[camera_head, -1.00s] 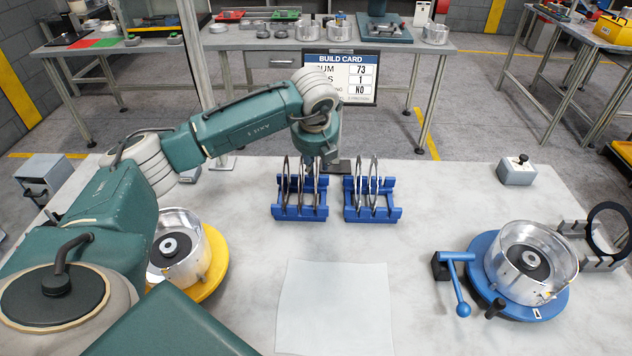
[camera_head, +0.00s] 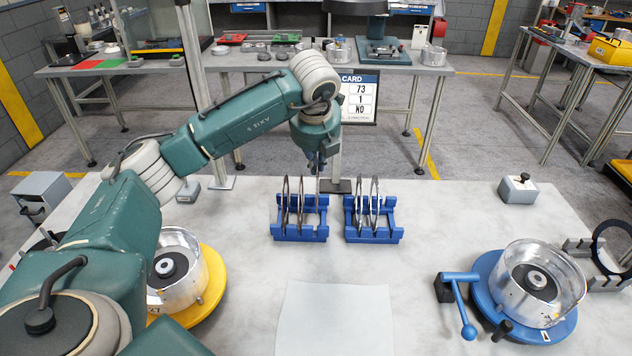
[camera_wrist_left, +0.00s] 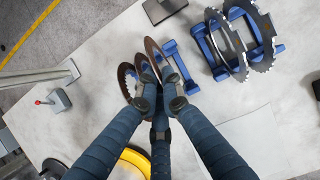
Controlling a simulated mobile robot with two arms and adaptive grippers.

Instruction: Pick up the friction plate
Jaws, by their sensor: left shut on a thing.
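My left gripper (camera_head: 317,163) is above the left blue rack (camera_head: 300,232). It is shut on a thin brownish friction plate (camera_wrist_left: 152,48) at the right end of that rack's row. The plate is edge-on in the head view (camera_head: 318,190) and partly hidden by the fingers. In the left wrist view the fingertips (camera_wrist_left: 161,88) meet at its rim. Two other thin plates stand upright in the left rack, one of them at its left (camera_head: 285,203). I cannot tell whether the held plate's lower edge is clear of the slots. My right gripper is not in view.
A second blue rack (camera_head: 374,234) with upright steel plates stands close on the right. A yellow round fixture (camera_head: 213,285) with a metal drum is at left, a blue one (camera_head: 483,290) with a lever at right. A pale sheet (camera_head: 335,318) lies in front.

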